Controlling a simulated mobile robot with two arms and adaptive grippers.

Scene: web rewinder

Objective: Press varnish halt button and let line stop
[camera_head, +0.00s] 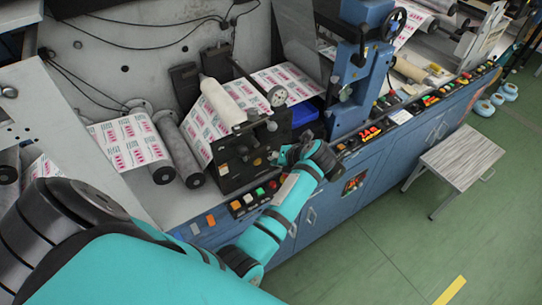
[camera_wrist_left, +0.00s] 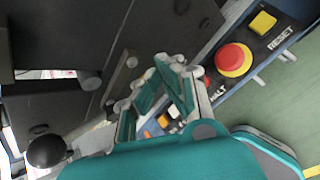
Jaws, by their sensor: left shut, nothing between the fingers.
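A red mushroom button (camera_wrist_left: 233,58) with a yellow collar sits on a dark panel in the wrist view. A label ending in "ALT" (camera_wrist_left: 215,92) is beside it, partly covered by my gripper. A yellow button (camera_wrist_left: 263,22) marked RESET is farther along the same panel. My left gripper (camera_wrist_left: 173,62) is shut and empty, just left of the red button in that picture; I see no contact. In the head view the left gripper (camera_head: 298,150) is over the front edge of the machine, next to the dark roller bracket. My right gripper is not in view.
Rollers with a printed web (camera_head: 235,105) stand behind the gripper. A blue column with a handwheel (camera_head: 393,23) rises to the right. More coloured buttons (camera_head: 250,198) line the front ledge. A small grey table (camera_head: 458,163) stands on the open green floor.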

